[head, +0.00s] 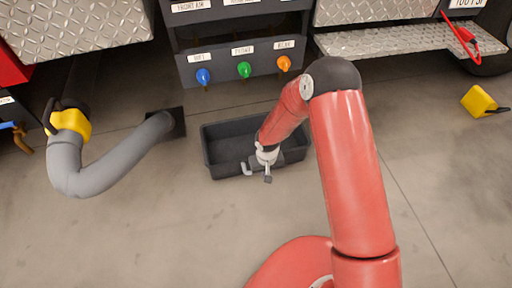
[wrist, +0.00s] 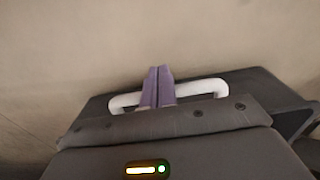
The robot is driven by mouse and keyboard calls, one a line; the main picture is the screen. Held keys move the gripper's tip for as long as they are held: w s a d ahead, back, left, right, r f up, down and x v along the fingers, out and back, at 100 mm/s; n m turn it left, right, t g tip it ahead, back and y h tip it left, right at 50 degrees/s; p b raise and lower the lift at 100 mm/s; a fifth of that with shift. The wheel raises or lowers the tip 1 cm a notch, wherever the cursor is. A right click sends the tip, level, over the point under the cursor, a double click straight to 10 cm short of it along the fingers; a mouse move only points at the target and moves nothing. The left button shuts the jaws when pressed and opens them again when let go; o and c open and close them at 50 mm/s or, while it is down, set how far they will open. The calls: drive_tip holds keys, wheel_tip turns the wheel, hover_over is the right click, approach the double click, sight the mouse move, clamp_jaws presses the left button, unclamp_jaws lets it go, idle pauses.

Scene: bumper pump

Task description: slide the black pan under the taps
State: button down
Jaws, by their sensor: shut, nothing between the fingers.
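The black pan (head: 224,138) lies on the floor as an open rectangular tray, a little in front of and below the row of taps. The taps are blue (head: 203,76), green (head: 244,70) and orange (head: 284,64), under a dark panel. My gripper (head: 267,178) is at the pan's near side, and my arm hides the pan's right part. In the wrist view, the shut purple fingers (wrist: 157,76) overlap the pan's white handle (wrist: 206,88), which shows on both sides of them. I cannot tell whether they touch it. The pan's dark wall (wrist: 262,90) shows behind.
A grey hose (head: 95,175) with a yellow coupling (head: 72,122) lies left of the pan, its end by a dark floor opening (head: 178,121). A metal step (head: 405,42) is at upper right. A yellow wedge (head: 480,101) stands far right. The near-left floor is clear.

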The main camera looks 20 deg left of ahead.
drive_tip(key=shift+w+a, duration=1.3)
drive_tip(key=shift+w, duration=0.85)
drive_tip(key=shift+w+a, duration=1.35)
drive_tip(key=shift+w, duration=0.85)
drive_tip(key=shift+w+a, duration=1.3)
drive_tip(key=shift+w, duration=0.85)
drive_tip(key=shift+s+d+p, duration=0.3)
drive_tip(key=shift+s+d, duration=0.1)
drive_tip(key=shift+s, duration=0.25)
drive_tip(key=shift+s+d+p, duration=0.3)
drive_tip(key=shift+s+d, duration=0.1)
drive_tip(key=shift+s, duration=0.25)
drive_tip(key=shift+r, duration=0.15)
wheel_tip(320, 180, up, 10)
drive_tip(key=p, duration=0.4)
